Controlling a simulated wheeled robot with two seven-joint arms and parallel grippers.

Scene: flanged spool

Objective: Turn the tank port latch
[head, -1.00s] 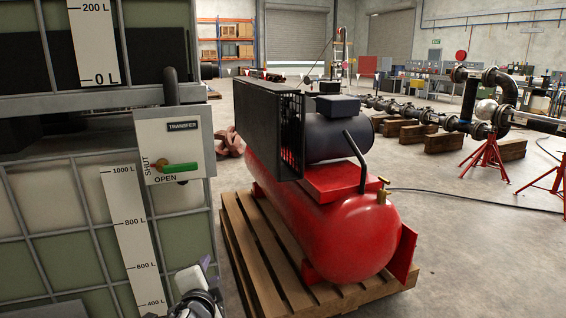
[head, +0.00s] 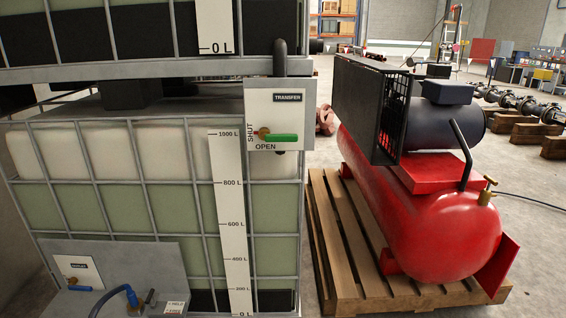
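A green lever handle (head: 280,137) with a brass pivot is on the white TRANSFER plate (head: 293,100) at the tank's upper right corner. The lever lies level, pointing right, with OPEN printed below it and SHUT upright at its left. I cannot tell which of these is the port latch. Neither of my grippers is in view.
A red compressor (head: 430,225) on a wooden pallet (head: 345,255) stands right of the tank.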

